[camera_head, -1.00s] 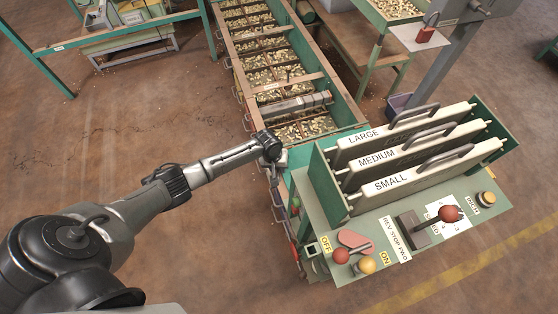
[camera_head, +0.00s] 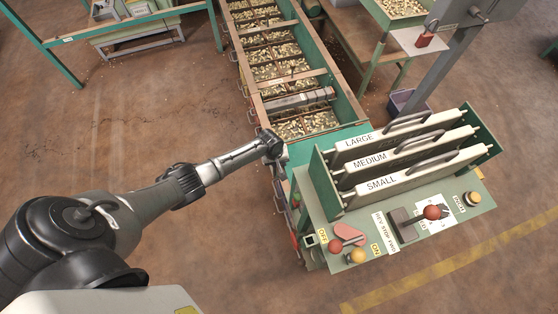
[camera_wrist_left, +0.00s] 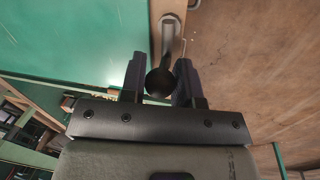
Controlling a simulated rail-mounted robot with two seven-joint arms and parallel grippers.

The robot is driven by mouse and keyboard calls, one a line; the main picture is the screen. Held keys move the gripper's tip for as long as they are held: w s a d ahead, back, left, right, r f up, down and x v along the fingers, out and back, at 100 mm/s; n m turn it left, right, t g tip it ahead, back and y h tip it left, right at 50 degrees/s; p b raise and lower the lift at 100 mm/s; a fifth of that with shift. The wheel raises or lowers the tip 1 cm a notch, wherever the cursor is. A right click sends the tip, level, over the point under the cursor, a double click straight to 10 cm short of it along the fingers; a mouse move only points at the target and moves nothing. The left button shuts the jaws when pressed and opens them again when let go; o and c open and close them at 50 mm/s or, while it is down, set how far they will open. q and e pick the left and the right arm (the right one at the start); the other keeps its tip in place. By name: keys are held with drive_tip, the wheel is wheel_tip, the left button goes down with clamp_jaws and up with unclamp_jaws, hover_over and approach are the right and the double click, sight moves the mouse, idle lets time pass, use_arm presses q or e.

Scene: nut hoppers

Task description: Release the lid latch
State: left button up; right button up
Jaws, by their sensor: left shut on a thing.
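The lid latch shows in the left wrist view as a short metal lever (camera_wrist_left: 168,42) with a dark round knob (camera_wrist_left: 160,84), beside the edge of a green panel (camera_wrist_left: 75,40). My left gripper (camera_wrist_left: 160,68) has its two dark fingers on either side of the knob and is shut on it. In the head view my left gripper (camera_head: 276,150) is at the left side of the green machine, near the end of the long hopper trough (camera_head: 262,92). The latch itself is hidden there by the gripper. My right gripper is in neither view.
Plates marked LARGE, MEDIUM and SMALL (camera_head: 382,184) stand in a rack right of the gripper. Below them is a control panel with a red-knobbed lever (camera_head: 432,212) and red and yellow buttons. Open brown floor (camera_head: 110,130) lies to the left.

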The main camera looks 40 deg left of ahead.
use_arm(q)
drive_tip(key=o, duration=0.9)
wheel_tip(320, 180, up, 14)
drive_tip(key=s+a+p, duration=0.1)
drive_tip(key=s+p, duration=0.1)
drive_tip(key=p, duration=0.4)
drive_tip(key=shift+a+f+p, duration=0.25)
drive_tip(key=shift+a+p, duration=0.1)
